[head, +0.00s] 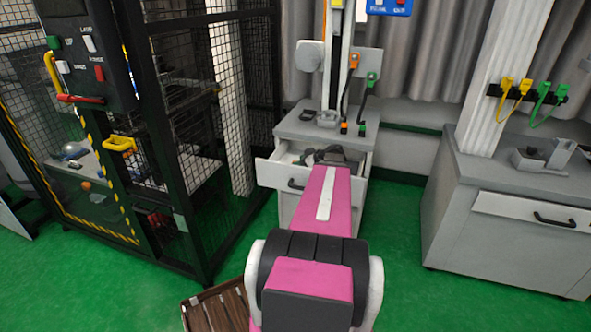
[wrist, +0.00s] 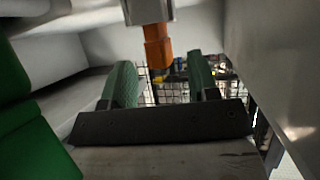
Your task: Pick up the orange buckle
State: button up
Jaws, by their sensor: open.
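In the wrist view, an orange buckle (wrist: 157,50) on the end of a grey piece (wrist: 148,12) points down from the top of the picture. My gripper (wrist: 161,64) is open, with one green finger on each side of the buckle's lower end in the picture. I see no clear contact, and depth is hard to judge. In the head view, my dark gripper (head: 330,155) is over the pulled-out drawer (head: 276,172). My pink arm hides much of the drawer. An orange clip (head: 353,60) hangs on the post above; I cannot tell if it is the same buckle.
A large green part (wrist: 30,140) fills the left of the wrist view. The grey cabinet (head: 300,122) carries the post and a green clip (head: 372,78). A black mesh cage (head: 225,90) stands left, another cabinet (head: 450,205) right. Green floor lies between the cabinets.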

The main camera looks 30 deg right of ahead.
jog(key=shift+w+a+f, duration=0.25)
jog(key=shift+w+f, duration=0.05)
jog(key=shift+w, duration=0.25)
grip_shut()
